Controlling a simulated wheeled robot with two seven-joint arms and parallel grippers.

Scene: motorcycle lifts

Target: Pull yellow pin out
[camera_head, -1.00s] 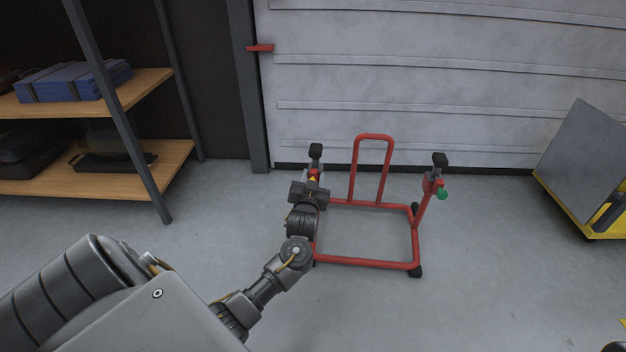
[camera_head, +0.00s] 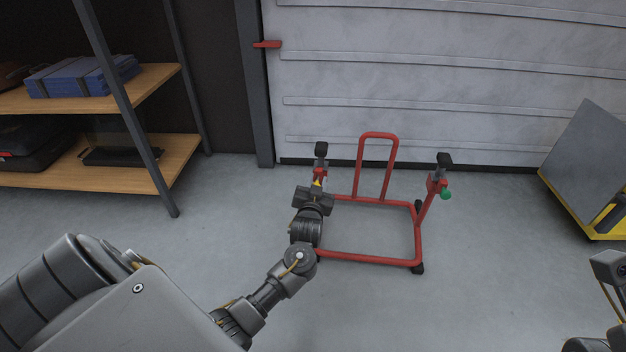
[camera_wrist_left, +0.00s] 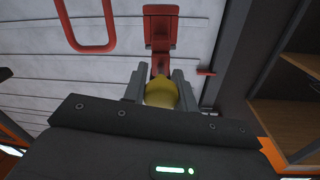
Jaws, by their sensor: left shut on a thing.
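The red motorcycle stand (camera_head: 368,262) stands on the floor with an upright post on each side. The yellow pin (camera_head: 318,183) is at the near side of its left post (camera_head: 320,172). In the left wrist view the rounded yellow end of the pin (camera_wrist_left: 161,92) sits between the two grey fingers, with the red post (camera_wrist_left: 160,30) just behind it. My left gripper (camera_head: 317,187) is shut on the yellow pin. How much of the pin's shaft sits in the post is hidden. My right gripper is not seen; only part of my right arm shows at the right edge.
The right post carries a green knob (camera_head: 446,194). A shelf (camera_head: 120,180) stands at the left, and a yellow and grey lift (camera_head: 590,165) at the right. A ribbed grey door (camera_head: 450,90) closes off the back. The floor in front of the stand is clear.

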